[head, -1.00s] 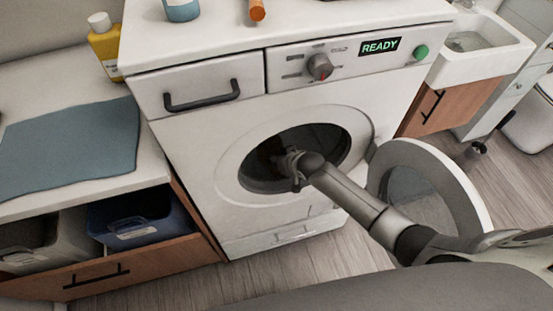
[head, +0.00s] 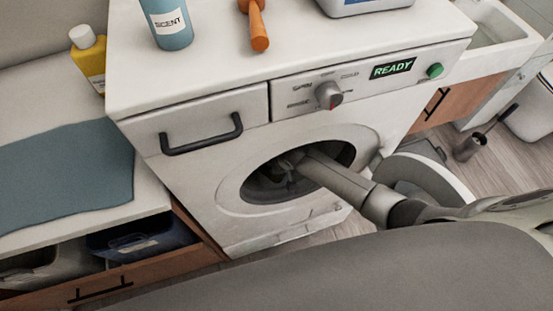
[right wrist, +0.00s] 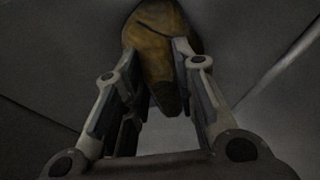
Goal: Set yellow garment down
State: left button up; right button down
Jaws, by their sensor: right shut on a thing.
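My right gripper (head: 284,172) reaches through the round door opening of the white washing machine (head: 225,205), inside its dark drum. In the right wrist view, my right gripper (right wrist: 155,85) is shut on the yellow garment (right wrist: 158,45), a bunched, dark yellow cloth between its fingers. The grey drum walls surround it. The garment cannot be made out in the head view. The washer door (head: 435,178) stands open to the right, partly behind my right arm. My left gripper is not in view.
The washer display (head: 392,68) reads READY. A blue SCENT bottle (head: 168,25) and an orange-handled tool (head: 258,30) are on top. A sink (head: 490,35) is at right.

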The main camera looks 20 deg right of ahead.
jog(key=shift+s, duration=0.25)
jog(key=shift+f, duration=0.1)
jog(key=shift+w+f, duration=0.1)
jog(key=shift+f, duration=0.05)
jog(key=c, duration=1.5)
grip_release()
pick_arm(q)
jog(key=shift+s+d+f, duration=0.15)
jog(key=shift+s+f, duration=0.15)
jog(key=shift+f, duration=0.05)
pick_arm(e)
jog(key=o, duration=0.3)
